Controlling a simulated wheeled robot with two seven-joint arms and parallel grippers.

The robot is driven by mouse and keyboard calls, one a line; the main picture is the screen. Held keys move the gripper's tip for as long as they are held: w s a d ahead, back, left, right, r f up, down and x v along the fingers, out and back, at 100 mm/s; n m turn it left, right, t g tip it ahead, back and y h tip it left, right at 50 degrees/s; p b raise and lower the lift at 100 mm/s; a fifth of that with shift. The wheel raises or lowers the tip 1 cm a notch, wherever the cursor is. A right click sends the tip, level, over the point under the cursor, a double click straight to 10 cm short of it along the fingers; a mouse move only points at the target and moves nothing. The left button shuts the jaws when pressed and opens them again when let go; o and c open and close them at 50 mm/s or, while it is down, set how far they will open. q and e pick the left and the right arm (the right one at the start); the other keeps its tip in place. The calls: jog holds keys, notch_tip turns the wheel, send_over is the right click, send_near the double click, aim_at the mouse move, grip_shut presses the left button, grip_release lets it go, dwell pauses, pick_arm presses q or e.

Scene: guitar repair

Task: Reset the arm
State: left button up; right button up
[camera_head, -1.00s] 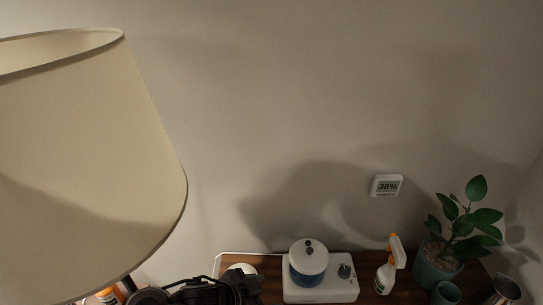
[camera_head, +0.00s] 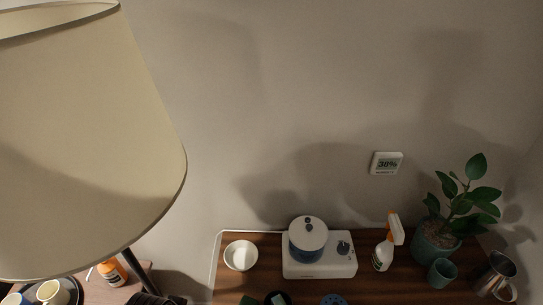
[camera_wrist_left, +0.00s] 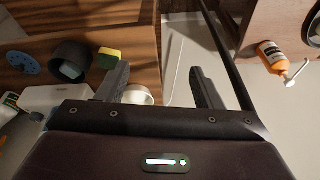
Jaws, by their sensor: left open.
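My left gripper (camera_wrist_left: 160,85) is open in the left wrist view, its two dark fingers apart with nothing held between them. Beyond the fingers are a white bowl (camera_wrist_left: 137,95) and the edge of the wooden bench (camera_wrist_left: 130,38). In the head view only a small dark part, perhaps of my left arm, shows at the bottom edge; the left gripper cannot be made out there. My right gripper is in neither view.
A large lampshade (camera_head: 90,150) fills the left of the head view. The bench holds the white bowl (camera_head: 241,256), a white device with a blue pot (camera_head: 308,240), a spray bottle (camera_head: 384,252), a potted plant (camera_head: 436,240), a cup (camera_head: 442,271) and a metal pitcher (camera_head: 494,275).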

pick_arm(q)
jog(key=s+f+g+b, duration=0.1)
jog(key=s+f+b, duration=0.1)
jog(key=f, duration=1.4)
jog(key=s+f+b, duration=0.2)
jog(key=s+f, duration=0.1)
jog(key=f, duration=1.2)
jog(key=s+a+f+g+b, duration=0.1)
jog(key=s+a+f+b, duration=0.1)
jog(key=s+f, duration=1.5)
jog(key=shift+s+a+f+b, duration=0.4)
jog(key=shift+a+f, duration=0.3)
jog(key=shift+a, duration=0.15)
jog(key=shift+m, duration=0.3)
